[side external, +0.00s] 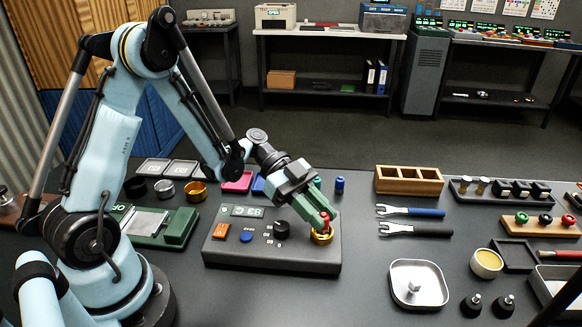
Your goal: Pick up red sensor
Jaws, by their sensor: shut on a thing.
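My gripper (323,216) reaches down over the right end of the dark grey brewer panel (230,255). Its green fingers are shut on the small red sensor (325,216), of which only a little shows between them. The sensor is upright, at the gold round socket (322,238) on the panel. Whether it is in the socket or just above it I cannot tell. A blue sensor (340,184) stands behind the panel, with another small piece partly hidden by my gripper.
Two wrenches (415,232), a metal tray (405,301) and a wooden box (395,192) lie to the right. A green scale (180,232) is on the left. Bare table lies between panel and wrenches.

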